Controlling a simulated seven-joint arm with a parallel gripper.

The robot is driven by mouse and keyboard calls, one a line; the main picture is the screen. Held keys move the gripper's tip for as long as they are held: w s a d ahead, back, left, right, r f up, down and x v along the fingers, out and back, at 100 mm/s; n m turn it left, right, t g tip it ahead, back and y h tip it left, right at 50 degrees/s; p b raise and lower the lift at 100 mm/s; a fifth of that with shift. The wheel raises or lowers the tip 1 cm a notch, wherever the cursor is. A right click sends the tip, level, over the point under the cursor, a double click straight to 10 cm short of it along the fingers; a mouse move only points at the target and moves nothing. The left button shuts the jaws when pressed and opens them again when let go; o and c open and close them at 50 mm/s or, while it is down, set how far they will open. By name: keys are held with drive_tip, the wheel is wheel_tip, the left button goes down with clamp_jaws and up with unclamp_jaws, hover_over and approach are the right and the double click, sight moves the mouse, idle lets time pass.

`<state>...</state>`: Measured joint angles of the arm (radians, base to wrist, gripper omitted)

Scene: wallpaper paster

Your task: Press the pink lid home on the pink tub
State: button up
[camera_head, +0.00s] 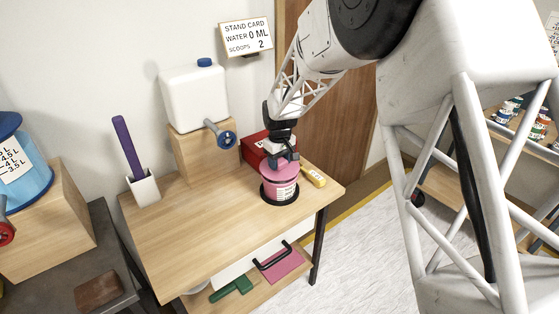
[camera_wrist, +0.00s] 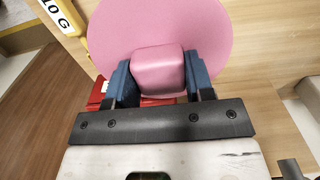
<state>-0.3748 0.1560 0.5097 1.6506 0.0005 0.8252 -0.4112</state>
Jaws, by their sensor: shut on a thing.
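The pink tub (camera_head: 285,192), with a white label, stands upright on a black round base (camera_head: 267,198) near the table's right end. The pink lid (camera_head: 278,172) is over the tub's mouth; it also shows as a wide disc in the wrist view (camera_wrist: 130,28). My gripper (camera_head: 286,160) is above the tub, and its blue fingers (camera_wrist: 158,66) are shut on the lid's square pink knob. The tub's rim is hidden, so I cannot tell whether the lid is seated or slightly above it.
A red box (camera_head: 254,149) stands close behind the tub, and a yellow labelled item (camera_head: 313,176) lies to its right. A white tank (camera_head: 194,97) with a blue tap (camera_head: 226,139) sits on a wooden block. A white holder (camera_head: 144,188) stands left. The table's front left is clear.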

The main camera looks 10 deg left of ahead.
sight(280, 160)
drive_tip(key=shift+f, duration=1)
drive_tip(key=o, duration=1)
drive_tip(key=shift+r, duration=0.1)
drive_tip(key=shift+r, duration=3.75)
drive_tip(key=shift+d+r, duration=0.1)
drive_tip(key=shift+r, duration=0.05)
